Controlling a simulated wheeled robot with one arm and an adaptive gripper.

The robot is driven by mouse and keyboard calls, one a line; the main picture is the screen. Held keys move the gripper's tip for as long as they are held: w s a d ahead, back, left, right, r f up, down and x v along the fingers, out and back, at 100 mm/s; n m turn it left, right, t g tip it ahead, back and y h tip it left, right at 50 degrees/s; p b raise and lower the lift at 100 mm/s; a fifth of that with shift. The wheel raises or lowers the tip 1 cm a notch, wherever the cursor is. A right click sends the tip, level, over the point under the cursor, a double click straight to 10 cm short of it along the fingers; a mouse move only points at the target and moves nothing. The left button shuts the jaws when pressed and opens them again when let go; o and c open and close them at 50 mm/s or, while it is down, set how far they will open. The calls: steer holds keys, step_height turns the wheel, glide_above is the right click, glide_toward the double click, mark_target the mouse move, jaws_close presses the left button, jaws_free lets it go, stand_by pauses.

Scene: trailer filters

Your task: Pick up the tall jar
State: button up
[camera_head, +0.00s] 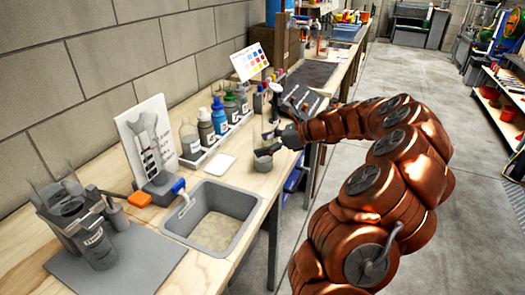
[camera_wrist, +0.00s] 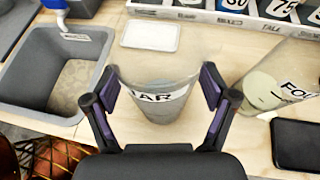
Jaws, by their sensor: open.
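A see-through jar (camera_wrist: 165,108) with grey contents and a white label reading "AR" at its end stands upright on the wooden bench. Most likely the same jar (camera_head: 263,162) shows in the head view, right of the sink. My gripper (camera_wrist: 160,84) is open, with one dark finger with a purple pad on each side of this jar. I cannot tell whether the pads touch it. In the head view my gripper (camera_head: 279,143) is small and low over the bench at the jar.
A second clear jar (camera_wrist: 270,92), label starting "FO", stands close on the right beside a dark flat object (camera_wrist: 297,145). A sink (camera_wrist: 43,84) lies left. A white card (camera_wrist: 150,36) and a bottle rack (camera_head: 218,143) are behind. Clear labelled vessels (camera_head: 96,246) stand far left.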

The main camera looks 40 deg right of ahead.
steer(key=x, duration=0.3)
steer(key=shift+s, duration=0.1)
steer(key=c, duration=1.3)
steer(key=shift+c, duration=0.4)
steer(key=shift+r, duration=0.2)
